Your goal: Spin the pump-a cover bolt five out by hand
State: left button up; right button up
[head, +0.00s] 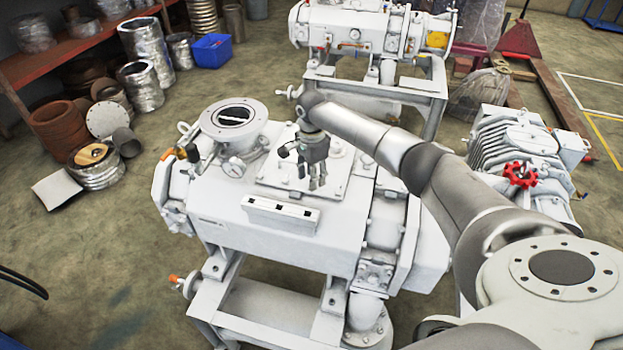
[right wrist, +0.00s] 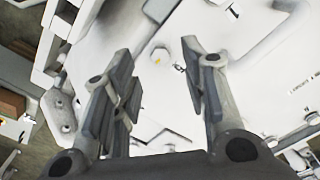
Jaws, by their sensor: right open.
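Pump-a is the large white machine (head: 270,237) in the middle of the head view, with a flat square cover (head: 285,172) on top. My right gripper (head: 316,182) points down over this cover. In the right wrist view its two fingers (right wrist: 158,80) are apart with nothing between them. A pale bolt head (right wrist: 160,56) shows in the gap, beyond the fingertips; I see no contact. I cannot tell which numbered bolt it is. The gripper hides part of the cover in the head view. My left gripper is not in view.
A white tray (head: 290,220) lies on the pump in front of the cover. A round open flange (head: 234,108) and a gauge (head: 234,167) stand to the left. A second pump (head: 345,30) stands behind. A red handwheel (head: 520,175) is at the right.

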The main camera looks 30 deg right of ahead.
jog(key=shift+f, duration=1.25)
grip_shut()
